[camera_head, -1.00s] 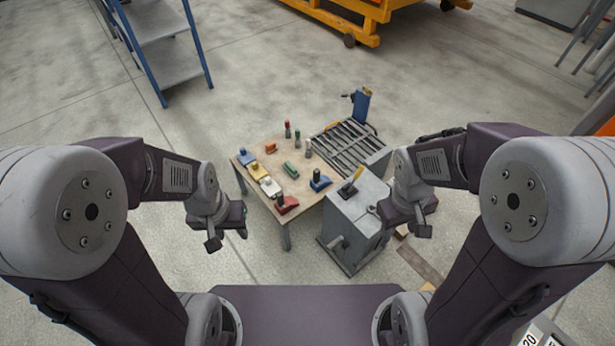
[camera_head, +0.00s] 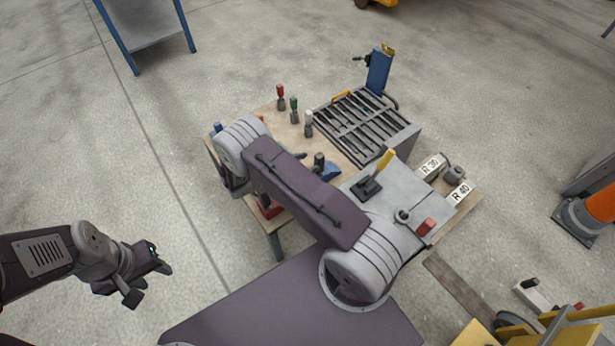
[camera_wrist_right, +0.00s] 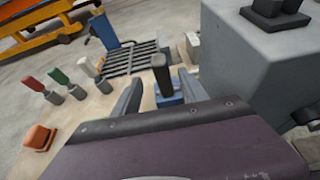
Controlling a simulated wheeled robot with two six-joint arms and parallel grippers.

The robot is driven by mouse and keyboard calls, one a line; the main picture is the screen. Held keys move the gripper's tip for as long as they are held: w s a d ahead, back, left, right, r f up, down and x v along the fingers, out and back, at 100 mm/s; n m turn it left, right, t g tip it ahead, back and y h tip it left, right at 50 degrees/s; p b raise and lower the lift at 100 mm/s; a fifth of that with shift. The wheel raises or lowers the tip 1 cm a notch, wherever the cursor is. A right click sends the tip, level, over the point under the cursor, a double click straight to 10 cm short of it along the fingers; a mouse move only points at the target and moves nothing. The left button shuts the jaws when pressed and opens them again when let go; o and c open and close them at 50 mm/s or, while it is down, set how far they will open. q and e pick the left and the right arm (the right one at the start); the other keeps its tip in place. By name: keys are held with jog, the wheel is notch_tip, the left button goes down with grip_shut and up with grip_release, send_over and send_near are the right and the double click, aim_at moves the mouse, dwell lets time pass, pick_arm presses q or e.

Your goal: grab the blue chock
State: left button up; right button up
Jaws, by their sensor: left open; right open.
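A blue chock (camera_head: 332,173) with an upright black handle stands on the wooden table (camera_head: 262,120), beside the grey machine box. In the right wrist view the blue chock (camera_wrist_right: 169,100) is ahead, its handle appearing between the two fingers of my right gripper (camera_wrist_right: 159,78). That gripper is open and does not appear closed on the handle; whether it touches is unclear. In the head view my right forearm hides much of the table and most of that gripper. Another blue piece (camera_head: 216,129) shows partly at the table's left edge. My left gripper (camera_head: 150,284) is open, empty, over the floor.
Red, green and white-handled pieces (camera_head: 294,108) stand along the table's back. An orange block (camera_wrist_right: 39,137) is near the left in the wrist view. A slatted rack (camera_head: 365,125) and a grey machine box (camera_head: 395,195) with a lever border the chock's side.

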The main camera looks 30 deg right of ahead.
aim_at(316, 164)
jog(key=shift+s+a+f, duration=0.15)
jog(key=shift+f, duration=0.6)
pick_arm(q)
jog(key=shift+f, duration=0.55)
pick_arm(e)
jog(key=shift+d+f, duration=0.15)
jog(key=shift+d, duration=0.5)
jog(key=b+x, duration=0.2)
jog(key=x, duration=0.3)
jog(key=shift+d+f+b, duration=0.15)
jog(key=shift+f+b, duration=0.1)
jog(key=shift+b, duration=0.1)
jog(key=shift+d, duration=0.4)
pick_arm(q)
notch_tip(316, 164, down, 2)
jog(key=shift+f, duration=0.25)
pick_arm(e)
grip_shut()
